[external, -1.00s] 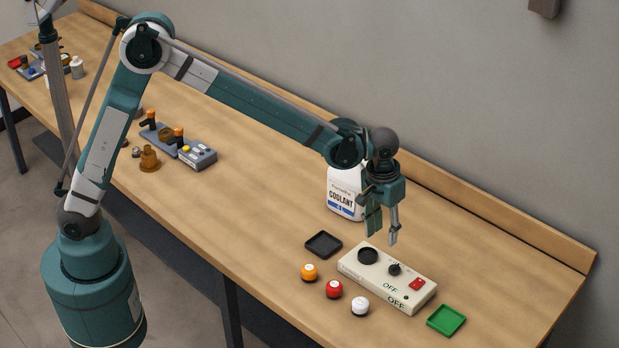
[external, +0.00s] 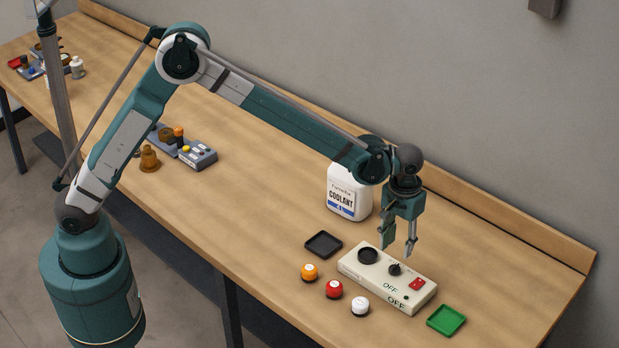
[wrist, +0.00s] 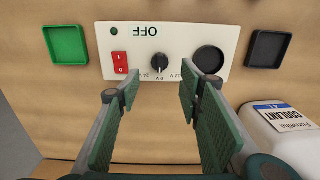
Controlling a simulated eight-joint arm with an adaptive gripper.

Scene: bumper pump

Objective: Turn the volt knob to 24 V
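The volt knob (external: 394,269) is a small black knob on the cream control box (external: 356,277). In the wrist view the knob (wrist: 158,63) has printed labels along its near side, reading upside down, among them 24 V and 12 V. A light pointer mark on it is too small to read surely. My gripper (external: 398,249) is above the box, pointing down, near the knob and touching nothing. In the wrist view its two green-padded fingers (wrist: 148,98) are wide apart and empty, with the knob beyond the gap between them.
The box also has a red switch (wrist: 120,62), a round black recess (wrist: 209,59) and OFF lettering. A black tray (external: 323,244), a green tray (external: 446,320), and orange (external: 309,272), red (external: 334,289) and white (external: 360,306) balls surround it. A coolant jug (external: 347,194) stands behind.

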